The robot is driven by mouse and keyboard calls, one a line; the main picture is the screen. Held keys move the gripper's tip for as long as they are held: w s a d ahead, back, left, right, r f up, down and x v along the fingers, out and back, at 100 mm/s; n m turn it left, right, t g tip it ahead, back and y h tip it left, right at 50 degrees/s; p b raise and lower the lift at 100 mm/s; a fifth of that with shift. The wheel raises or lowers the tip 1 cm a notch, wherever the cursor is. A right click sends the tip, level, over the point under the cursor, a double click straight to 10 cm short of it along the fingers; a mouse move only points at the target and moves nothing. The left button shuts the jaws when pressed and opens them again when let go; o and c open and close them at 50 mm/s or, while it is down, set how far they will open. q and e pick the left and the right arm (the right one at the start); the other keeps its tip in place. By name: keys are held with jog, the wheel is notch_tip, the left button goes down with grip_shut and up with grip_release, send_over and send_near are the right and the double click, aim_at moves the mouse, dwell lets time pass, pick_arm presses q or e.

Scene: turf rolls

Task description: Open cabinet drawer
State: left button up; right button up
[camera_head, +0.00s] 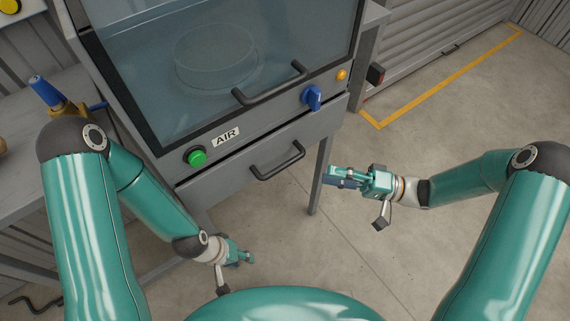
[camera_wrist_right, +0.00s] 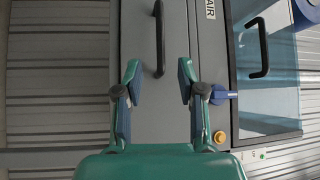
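The grey cabinet drawer (camera_head: 232,172) is shut, below the cabinet's glass front. Its dark bar handle (camera_head: 277,161) faces me in the head view. The handle (camera_wrist_right: 159,38) also shows upright in the right wrist view, ahead of the fingers. My right gripper (camera_head: 332,177) is to the right of the handle, apart from it.
Above the drawer are a second handle (camera_head: 270,84) on the glass door, a blue knob (camera_head: 312,97), a green button (camera_head: 196,157) and an orange button (camera_head: 341,74). A cabinet leg (camera_head: 321,180) stands near my right gripper. A grey workbench (camera_head: 22,135) is at left. Floor is clear at right.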

aim_at(283, 164)
jog(key=x, duration=1.2)
jog(key=shift+a, duration=0.15)
jog(key=shift+f, duration=0.1)
grip_shut()
